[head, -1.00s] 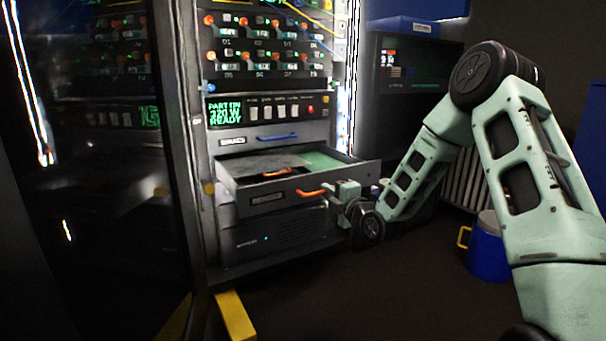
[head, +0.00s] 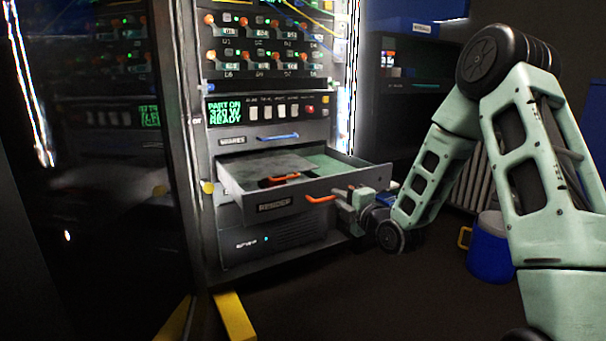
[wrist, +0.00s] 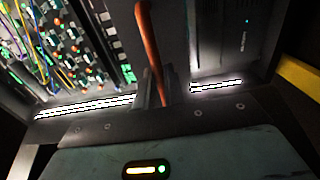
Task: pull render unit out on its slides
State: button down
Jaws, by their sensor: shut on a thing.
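The render unit (head: 275,207) is a grey drawer with an orange front handle (head: 322,198). It stands out of the rack, and its open top shows a grey and green inside with another orange handle lying in it. My gripper (head: 345,196) is at the right end of the front handle and shut on it. In the wrist view the orange handle (wrist: 148,45) runs down to my gripper fingers (wrist: 153,92). The fingertips are partly hidden in both views.
Above is a drawer with a blue handle (head: 278,137), and below is a dark unit (head: 270,240). A dark glass door (head: 95,200) stands at the left. A blue bucket (head: 490,250) and a yellow floor bar (head: 234,316) are near.

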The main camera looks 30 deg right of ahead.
jog(key=c, duration=1.5)
grip_release()
jog(key=s+b, duration=0.1)
jog(key=s, duration=0.4)
jog(key=shift+d, duration=0.1)
